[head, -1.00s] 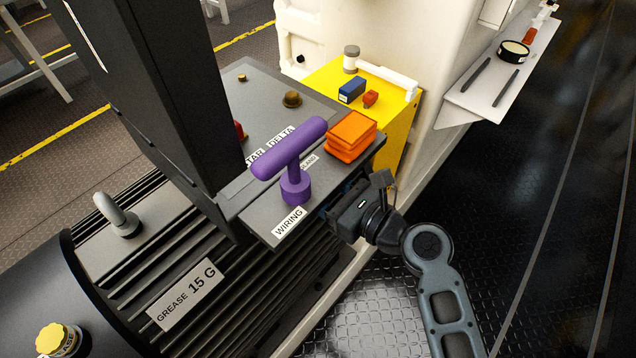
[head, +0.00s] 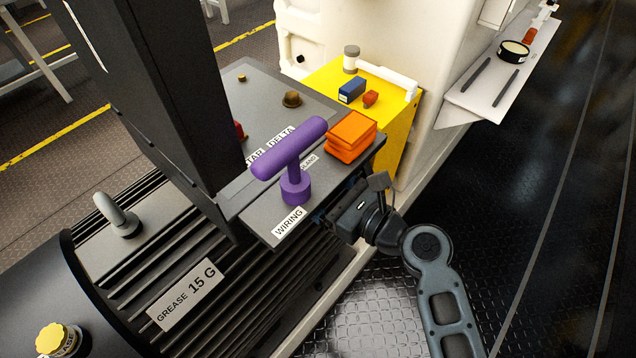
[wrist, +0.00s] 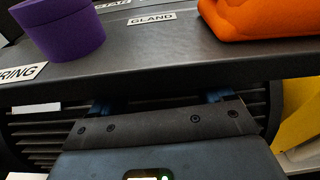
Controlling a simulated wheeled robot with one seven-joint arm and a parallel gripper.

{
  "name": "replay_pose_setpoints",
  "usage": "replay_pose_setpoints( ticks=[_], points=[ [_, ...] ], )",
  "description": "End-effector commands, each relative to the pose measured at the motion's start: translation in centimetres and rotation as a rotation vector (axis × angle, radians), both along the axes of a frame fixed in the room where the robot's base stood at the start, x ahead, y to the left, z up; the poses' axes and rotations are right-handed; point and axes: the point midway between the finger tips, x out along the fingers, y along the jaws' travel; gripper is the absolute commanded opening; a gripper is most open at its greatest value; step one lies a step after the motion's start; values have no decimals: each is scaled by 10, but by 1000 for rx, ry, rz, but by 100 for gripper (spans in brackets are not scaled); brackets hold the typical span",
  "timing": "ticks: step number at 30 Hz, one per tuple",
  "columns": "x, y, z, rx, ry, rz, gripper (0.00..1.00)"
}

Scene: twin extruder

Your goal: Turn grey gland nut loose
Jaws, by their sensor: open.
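I cannot make out the grey gland nut in either view. A white GLAND label (wrist: 152,19) sits on the dark top of the terminal box (wrist: 170,52); the label also shows in the head view (head: 308,161), partly covered. My gripper (head: 322,213) is at the near side of the box, just below its top edge. In the wrist view its two blue-tipped fingers (wrist: 160,100) are wide apart, with their far ends hidden under the overhanging edge. No held object shows between them.
A purple T-handled tool (head: 294,165) stands on the box top near the WIRING label (head: 289,222). A ribbed motor housing (head: 235,300) lies below. Dark floor (head: 510,230) is clear at right.

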Motion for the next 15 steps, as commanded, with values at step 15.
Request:
replay_pose_setpoints(
  ticks=[15],
  points=[
    [-20, -27, 7, 0, 2, -3, 79]
  ],
)
